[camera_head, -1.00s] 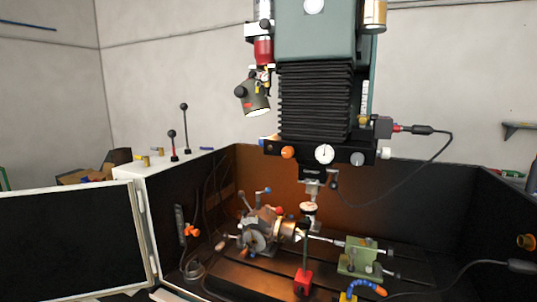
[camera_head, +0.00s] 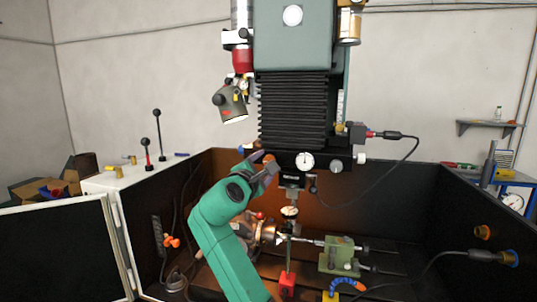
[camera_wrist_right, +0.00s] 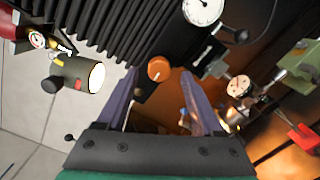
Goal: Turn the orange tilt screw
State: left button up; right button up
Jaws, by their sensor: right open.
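The orange tilt screw (camera_head: 269,158) is a round orange knob at the left of the black block under the machine head's bellows. It also shows in the right wrist view (camera_wrist_right: 158,69). My right gripper (camera_head: 264,168) is up at the screw and partly covers it in the head view. In the right wrist view, its two purple-grey fingers (camera_wrist_right: 159,76) are open with nothing held. The screw appears between and just past the fingertips, with a visible gap on each side. My left gripper is in neither view.
A dial gauge (camera_head: 304,161) and a grey knob (camera_head: 336,166) sit right of the screw. A lamp (camera_head: 231,102) hangs to the left. My green arm hides much of the indexing chuck (camera_head: 263,231) below. A red block (camera_head: 288,284) and green vise (camera_head: 341,254) stand on the machine bed.

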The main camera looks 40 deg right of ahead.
aim_at(268, 161)
jog(key=p+x, duration=0.1)
jog(key=x, duration=0.2)
jog(key=shift+r, duration=0.15)
jog(key=shift+w+d, duration=0.25)
jog(key=shift+d, duration=0.2)
jog(key=shift+a, duration=0.1)
grip_shut()
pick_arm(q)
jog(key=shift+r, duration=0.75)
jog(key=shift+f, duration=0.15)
pick_arm(e)
jog(key=shift+f+m, duration=0.25)
jog(key=shift+m, duration=0.05)
jog(key=m+b, duration=0.2)
jog(key=m, duration=0.1)
jog(key=shift+f, duration=0.15)
jog(key=m+b, duration=0.3)
jog(key=m, duration=0.2)
jog(key=shift+m+y, duration=0.3)
jog(key=m+b, duration=0.2)
jog(key=m, duration=0.2)
jog(key=shift+f, duration=0.1)
pick_arm(q)
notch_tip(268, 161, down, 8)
jog(key=b, duration=0.1)
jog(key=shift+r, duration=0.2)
pick_arm(e)
jog(key=m, duration=0.3)
jog(key=shift+t+y, duration=0.3)
jog(key=shift+y, duration=0.1)
